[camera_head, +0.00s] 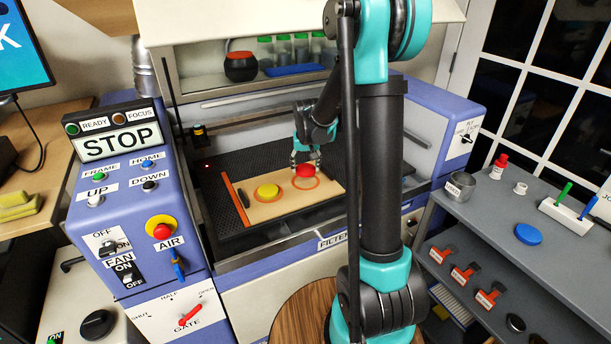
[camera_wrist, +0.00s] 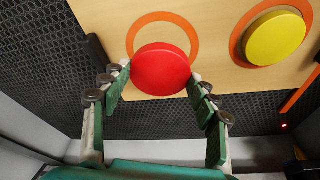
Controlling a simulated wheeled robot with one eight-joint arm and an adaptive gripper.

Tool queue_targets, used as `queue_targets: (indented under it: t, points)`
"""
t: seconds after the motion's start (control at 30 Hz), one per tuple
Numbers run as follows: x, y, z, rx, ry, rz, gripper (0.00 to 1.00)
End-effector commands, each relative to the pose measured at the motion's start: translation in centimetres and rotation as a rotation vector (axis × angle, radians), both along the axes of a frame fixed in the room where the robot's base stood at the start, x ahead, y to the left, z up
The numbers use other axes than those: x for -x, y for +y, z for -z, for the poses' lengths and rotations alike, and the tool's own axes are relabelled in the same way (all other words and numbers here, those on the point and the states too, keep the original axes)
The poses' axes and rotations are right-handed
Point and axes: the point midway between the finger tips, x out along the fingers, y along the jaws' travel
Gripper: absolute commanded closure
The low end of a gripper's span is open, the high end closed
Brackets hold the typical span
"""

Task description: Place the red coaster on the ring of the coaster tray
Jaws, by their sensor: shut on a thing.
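The red coaster (camera_wrist: 160,70) is a round disc held between the fingers of my gripper (camera_wrist: 155,80) in the wrist view. The coaster (camera_head: 305,170) also shows in the head view, under my gripper (camera_head: 306,158). The coaster tray (camera_head: 270,213) is a light wooden board with orange rings. The free orange ring (camera_wrist: 190,32) is partly covered by the red coaster in the wrist view. In the head view the ring (camera_head: 290,187) shows around and below the coaster. I cannot tell whether the coaster touches the board. A yellow coaster (camera_head: 267,191) sits on the other ring.
The tray lies on a black honeycomb bed (camera_head: 215,180) inside a blue machine. An orange strip (camera_head: 235,197) runs along the tray's left edge. A blue disc (camera_head: 528,233) lies on the grey shelf at right. A red-lidded dark jar (camera_head: 240,67) stands behind.

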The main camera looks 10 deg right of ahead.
Motion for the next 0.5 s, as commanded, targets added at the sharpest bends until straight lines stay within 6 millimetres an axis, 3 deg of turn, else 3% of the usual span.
queue_targets:
  t: [0.3, 0.5]
  points:
    - [0.0, 0.0, 3.5, 0.0, 0.0, 0.0, 0.7]
    - [0.0, 0.0, 4.2, 0.0, 0.0, 0.0, 0.7]
